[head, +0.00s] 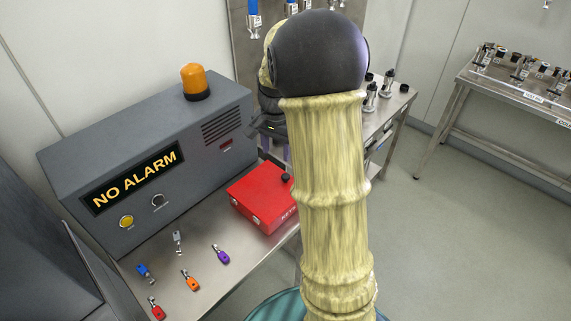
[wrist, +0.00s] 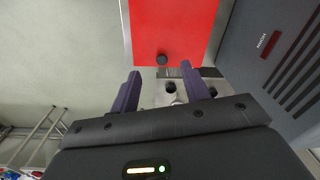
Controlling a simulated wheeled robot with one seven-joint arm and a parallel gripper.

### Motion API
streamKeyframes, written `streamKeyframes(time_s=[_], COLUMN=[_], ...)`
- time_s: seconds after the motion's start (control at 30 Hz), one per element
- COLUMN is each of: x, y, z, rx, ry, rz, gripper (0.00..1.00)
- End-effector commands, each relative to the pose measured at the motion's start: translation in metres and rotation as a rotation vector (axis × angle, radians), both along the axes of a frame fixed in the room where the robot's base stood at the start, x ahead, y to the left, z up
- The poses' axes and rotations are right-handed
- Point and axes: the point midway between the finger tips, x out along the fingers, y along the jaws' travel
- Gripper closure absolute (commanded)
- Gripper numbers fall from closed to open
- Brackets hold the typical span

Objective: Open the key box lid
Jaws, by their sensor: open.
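The red key box (head: 258,200) sits on the steel table beside the grey alarm cabinet, and its lid looks shut. A small black knob (head: 286,178) stands on the lid near its right edge. In the wrist view the red lid (wrist: 172,25) fills the top middle, with the knob (wrist: 162,59) at its near edge. My gripper (wrist: 161,76) is open, its two purple fingers apart on either side of the knob's line, and nothing is between them. In the head view my gripper (head: 275,150) is beyond the box and partly hidden by my arm.
The grey alarm cabinet (head: 140,165) reading "NO ALARM" stands close left of the box, with an orange beacon (head: 195,80) on top. Several coloured keys, such as a purple one (head: 220,254), lie on the table in front. Another steel table (head: 515,90) stands at right beyond open floor.

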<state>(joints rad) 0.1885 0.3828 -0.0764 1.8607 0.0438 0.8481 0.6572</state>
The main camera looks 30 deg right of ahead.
Motion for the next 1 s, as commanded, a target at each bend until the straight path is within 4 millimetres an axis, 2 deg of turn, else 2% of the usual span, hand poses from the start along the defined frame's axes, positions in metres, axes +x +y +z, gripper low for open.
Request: streamKeyframes(time_s=[0.03,0.2,0.6,0.77,1.0], x=[0.012,0.030,0.032,0.032,0.031], y=[-0.015,-0.040,-0.044,-0.044,-0.044], z=[0.013,0.025,0.024,0.015,-0.020], rx=[0.005,0.015,0.016,0.017,0.017], ry=[0.013,0.046,0.051,0.052,0.055], rz=[-0.081,-0.252,-0.280,-0.280,-0.280], gripper=[0.54,0.54,0.54,0.54,0.54])
